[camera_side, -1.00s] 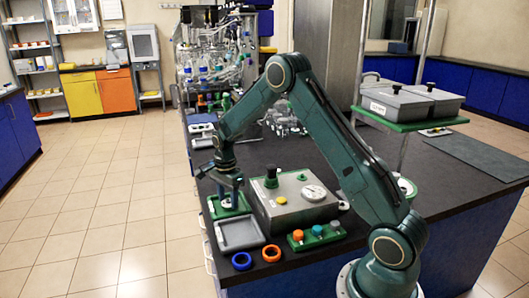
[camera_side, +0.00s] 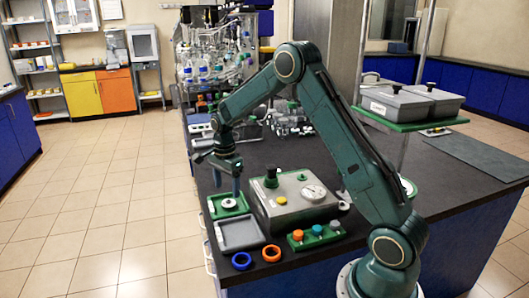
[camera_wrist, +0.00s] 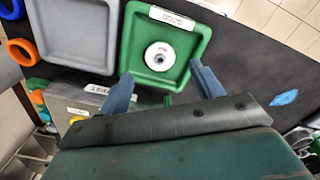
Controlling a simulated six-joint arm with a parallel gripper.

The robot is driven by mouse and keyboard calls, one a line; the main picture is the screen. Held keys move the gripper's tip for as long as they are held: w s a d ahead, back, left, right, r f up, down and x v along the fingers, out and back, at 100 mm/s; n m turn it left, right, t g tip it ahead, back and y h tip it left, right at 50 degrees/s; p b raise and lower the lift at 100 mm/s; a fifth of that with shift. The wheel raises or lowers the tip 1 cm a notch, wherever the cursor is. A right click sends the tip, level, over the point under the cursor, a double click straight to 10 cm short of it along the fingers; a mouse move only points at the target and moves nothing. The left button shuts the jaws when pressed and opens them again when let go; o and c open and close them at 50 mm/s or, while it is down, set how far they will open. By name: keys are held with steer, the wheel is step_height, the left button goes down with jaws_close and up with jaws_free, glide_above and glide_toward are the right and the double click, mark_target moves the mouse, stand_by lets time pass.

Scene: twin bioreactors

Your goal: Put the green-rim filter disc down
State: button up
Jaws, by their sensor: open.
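A small white disc (camera_wrist: 159,56) with a dark centre lies flat on the floor of the green tray (camera_wrist: 128,30), near its middle. Its rim is too small to tell apart from the green tray. In the side view the disc (camera_side: 229,204) also shows inside the green tray (camera_side: 212,209). My gripper (camera_side: 227,185) is above the tray, apart from the disc. In the wrist view my gripper (camera_wrist: 163,85) has its two blue fingers spread wide, with nothing between them.
A grey tray (camera_side: 240,247) sits beside the green one. A grey box with a gauge and knobs (camera_side: 285,222) stands right of the trays. Blue (camera_side: 241,261) and orange (camera_side: 271,253) rings lie in front, beside a green block with coloured knobs (camera_side: 309,245).

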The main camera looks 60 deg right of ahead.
mark_target(228, 201)
step_height(228, 201, up, 7)
steer(key=shift+r, duration=0.2)
steer(key=shift+r, duration=0.1)
stand_by(0.6)
steer(key=s+a+r+n+t, duration=0.3)
steer(key=s+a+r+n, duration=0.7)
steer(key=s+r, duration=0.25)
steer(key=s+a+n+t, duration=0.1)
steer(key=s+a+n, duration=0.2)
steer(key=s+n, duration=0.2)
steer(key=s+a+n+t, duration=0.1)
steer(key=s+a+n, duration=0.2)
steer(key=s, duration=0.9)
steer(key=shift+s+a+n+t, duration=0.15)
steer(key=shift+a+n+t, duration=0.2)
steer(key=shift+n, duration=1.15)
